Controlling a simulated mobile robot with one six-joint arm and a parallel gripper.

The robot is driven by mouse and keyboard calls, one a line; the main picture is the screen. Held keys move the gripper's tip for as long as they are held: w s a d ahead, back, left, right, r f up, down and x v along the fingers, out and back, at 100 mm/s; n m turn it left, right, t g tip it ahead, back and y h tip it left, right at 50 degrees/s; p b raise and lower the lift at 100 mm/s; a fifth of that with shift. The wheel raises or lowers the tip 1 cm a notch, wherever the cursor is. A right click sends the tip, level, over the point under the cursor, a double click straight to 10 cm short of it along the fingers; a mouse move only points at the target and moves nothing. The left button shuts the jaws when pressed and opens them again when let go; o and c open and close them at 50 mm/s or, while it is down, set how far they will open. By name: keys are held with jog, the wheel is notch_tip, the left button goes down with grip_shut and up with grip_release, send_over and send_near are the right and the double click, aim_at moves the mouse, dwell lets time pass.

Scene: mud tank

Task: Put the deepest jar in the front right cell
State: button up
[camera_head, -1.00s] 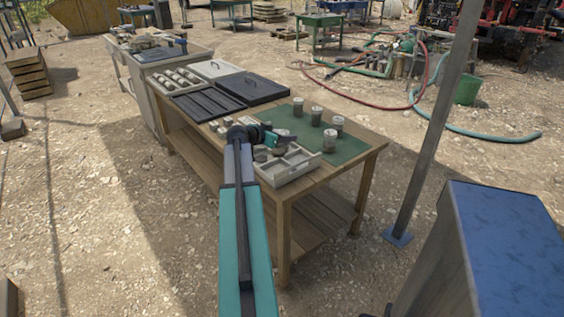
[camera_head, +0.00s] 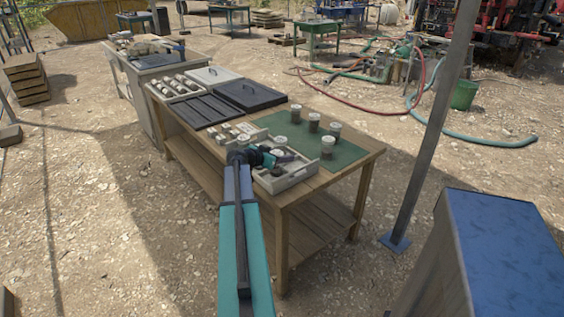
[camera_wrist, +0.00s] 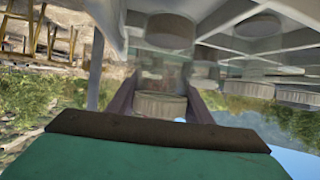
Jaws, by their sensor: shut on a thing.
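My gripper (camera_head: 284,158) is over the pale divided tray (camera_head: 291,182) at the near edge of the table. In the wrist view its two dark fingers stand on either side of a jar with a round pale lid (camera_wrist: 160,105), shut on it. In the head view the held jar is largely hidden by my gripper. I cannot tell whether it touches the tray, or which cell it is over.
Several jars with white lids, one nearest the tray (camera_head: 328,147), stand on the green mat (camera_head: 352,152) to the right. Black trays (camera_head: 250,94) lie farther back. A metal post (camera_head: 436,130) rises right of the table.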

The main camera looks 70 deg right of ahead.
jog(key=shift+f, duration=1.35)
jog(key=shift+f, duration=0.2)
jog(key=o, duration=1.3)
jog(key=shift+r, duration=0.25)
jog(key=b+v, duration=0.2)
jog(key=v, duration=1)
